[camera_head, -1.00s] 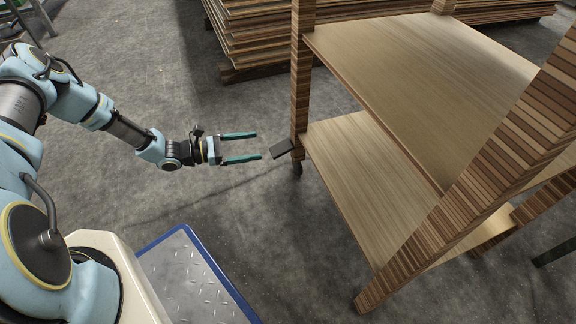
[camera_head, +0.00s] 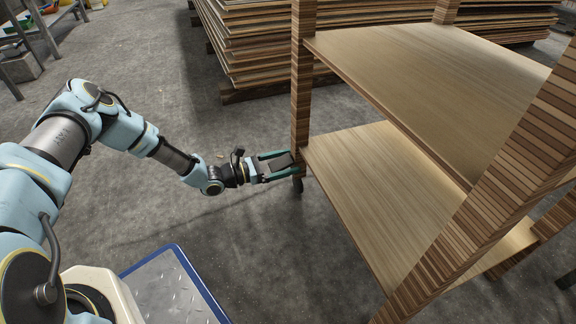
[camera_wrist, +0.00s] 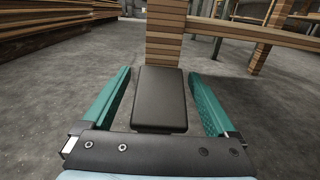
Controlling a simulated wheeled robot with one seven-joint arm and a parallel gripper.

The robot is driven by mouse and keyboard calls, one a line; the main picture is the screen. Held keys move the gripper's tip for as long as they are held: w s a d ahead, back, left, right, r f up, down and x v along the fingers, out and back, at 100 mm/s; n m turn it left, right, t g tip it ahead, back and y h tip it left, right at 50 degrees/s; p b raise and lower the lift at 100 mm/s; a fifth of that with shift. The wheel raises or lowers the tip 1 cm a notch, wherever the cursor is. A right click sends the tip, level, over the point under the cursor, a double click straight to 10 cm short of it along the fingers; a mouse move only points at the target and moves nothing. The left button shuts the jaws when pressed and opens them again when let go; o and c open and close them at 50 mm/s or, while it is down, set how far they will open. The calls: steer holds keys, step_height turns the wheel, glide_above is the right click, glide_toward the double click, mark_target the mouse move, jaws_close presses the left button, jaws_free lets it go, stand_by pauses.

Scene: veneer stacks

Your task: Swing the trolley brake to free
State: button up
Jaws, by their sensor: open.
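The trolley (camera_head: 370,185) is a striped wooden frame with two plywood shelves, standing at the right in the head view. Its brake is a dark flat pedal (camera_wrist: 160,98) at the foot of the near-left post, and in the head view the brake (camera_head: 280,163) shows between my fingers. My gripper (camera_head: 281,164) is open, with its green fingers on either side of the pedal. A caster shows dark below the post.
Stacks of veneer sheets (camera_head: 262,50) lie behind the trolley. A metal stand (camera_head: 30,50) is at the far left. The grey concrete floor (camera_head: 160,80) is clear between them. The trolley's lower shelf edge and post are close to my fingertips.

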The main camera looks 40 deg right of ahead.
steer(key=shift+s+d, duration=0.1)
steer(key=shift+d, duration=0.15)
jaws_close()
stand_by(0.7)
